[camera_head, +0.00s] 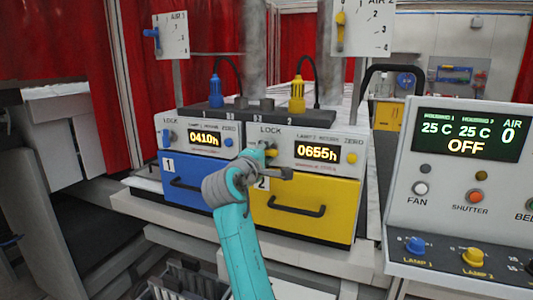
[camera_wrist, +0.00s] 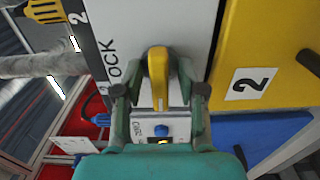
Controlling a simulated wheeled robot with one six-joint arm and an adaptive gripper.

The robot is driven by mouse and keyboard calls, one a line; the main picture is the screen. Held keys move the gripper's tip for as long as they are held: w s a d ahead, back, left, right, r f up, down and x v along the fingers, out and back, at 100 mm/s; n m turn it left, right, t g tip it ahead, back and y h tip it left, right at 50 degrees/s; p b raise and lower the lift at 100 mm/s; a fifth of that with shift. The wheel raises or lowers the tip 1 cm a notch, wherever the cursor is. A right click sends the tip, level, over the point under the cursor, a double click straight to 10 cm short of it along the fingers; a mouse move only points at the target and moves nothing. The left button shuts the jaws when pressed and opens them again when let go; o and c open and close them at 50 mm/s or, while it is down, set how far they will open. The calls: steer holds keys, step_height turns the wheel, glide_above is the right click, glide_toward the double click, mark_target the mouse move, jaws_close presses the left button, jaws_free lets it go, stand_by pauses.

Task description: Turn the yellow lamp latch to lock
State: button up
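The yellow lamp latch (camera_wrist: 158,80) sits on the white panel beside the word LOCK in the wrist view. Its long side runs up and down in that picture, across the direction of the panel's upright. My gripper (camera_wrist: 160,94) is open, with one finger on each side of the latch and a visible gap on both sides. In the head view my gripper (camera_head: 270,160) is in front of the LOCK area of lamp house 2 (camera_head: 310,150). A small yellow part of the latch (camera_head: 271,153) shows there; the rest is hidden behind the gripper.
The yellow drawer (camera_head: 325,195) with a black handle is below the latch. Lamp house 1 with its blue drawer (camera_head: 190,190) and blue latch (camera_head: 168,137) stands to the left. A control panel (camera_head: 455,200) with knobs stands at the right.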

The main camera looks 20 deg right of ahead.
jaws_close()
steer(key=shift+m, duration=0.4)
steer(key=m, duration=0.3)
steer(key=shift+d+r, duration=0.1)
steer(key=m, duration=0.3)
steer(key=shift+m, duration=0.3)
steer(key=m, duration=0.5)
steer(key=shift+m, duration=0.3)
steer(key=m, duration=0.4)
steer(key=shift+m, duration=0.4)
